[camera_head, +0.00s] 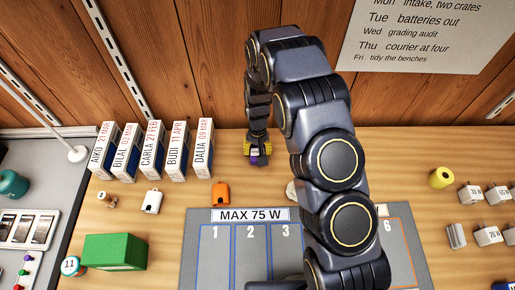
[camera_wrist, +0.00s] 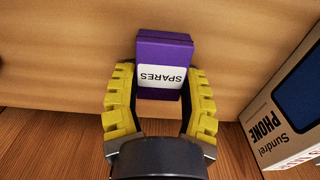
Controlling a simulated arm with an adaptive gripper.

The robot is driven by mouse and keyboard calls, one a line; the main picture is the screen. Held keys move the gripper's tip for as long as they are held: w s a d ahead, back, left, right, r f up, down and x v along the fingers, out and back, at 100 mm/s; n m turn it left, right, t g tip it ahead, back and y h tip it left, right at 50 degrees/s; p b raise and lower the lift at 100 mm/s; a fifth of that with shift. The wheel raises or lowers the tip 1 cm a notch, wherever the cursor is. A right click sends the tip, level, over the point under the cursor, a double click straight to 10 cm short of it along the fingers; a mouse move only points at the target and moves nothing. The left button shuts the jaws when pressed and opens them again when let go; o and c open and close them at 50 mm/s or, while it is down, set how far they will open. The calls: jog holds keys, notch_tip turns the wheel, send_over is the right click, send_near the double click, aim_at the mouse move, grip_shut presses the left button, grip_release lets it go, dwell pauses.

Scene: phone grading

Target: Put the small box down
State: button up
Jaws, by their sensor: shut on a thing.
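A small purple box (camera_wrist: 163,56) with a white label reading SPARES is between the yellow fingers of my gripper (camera_wrist: 162,95) in the wrist view. My gripper is shut on it, one finger on each side. In the head view my gripper (camera_head: 258,154) is at the back of the wooden table, right of the row of phone boxes, and only a bit of the purple box (camera_head: 254,160) shows. The box is at or just above the table top; I cannot tell whether it touches.
Several upright phone boxes (camera_head: 203,148) stand to the left of my gripper; the nearest also shows in the wrist view (camera_wrist: 285,110). An orange item (camera_head: 221,194) and a grey mat with numbered bays (camera_head: 214,271) lie in front. The wooden wall (camera_head: 215,60) is close behind.

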aim_at(257, 149)
jog(key=shift+f, duration=0.15)
jog(key=o, duration=0.9)
notch_tip(257, 149, up, 12)
jog(key=s+d+r, duration=0.3)
jog(key=s+r, duration=0.3)
jog(key=r, duration=0.1)
jog(key=s+d+r, duration=0.3)
jog(key=s+r, duration=0.3)
jog(key=s+d+r, duration=0.1)
jog(key=s+r, duration=0.1)
jog(key=s, duration=0.6)
jog(key=s+d+r+g, duration=0.1)
jog(key=s+d+r, duration=0.1)
jog(key=s, duration=0.7)
jog(key=shift+s+r+g, duration=0.2)
jog(key=shift+r+g, duration=0.1)
jog(key=shift+r, duration=0.55)
jog(key=shift+d, duration=0.1)
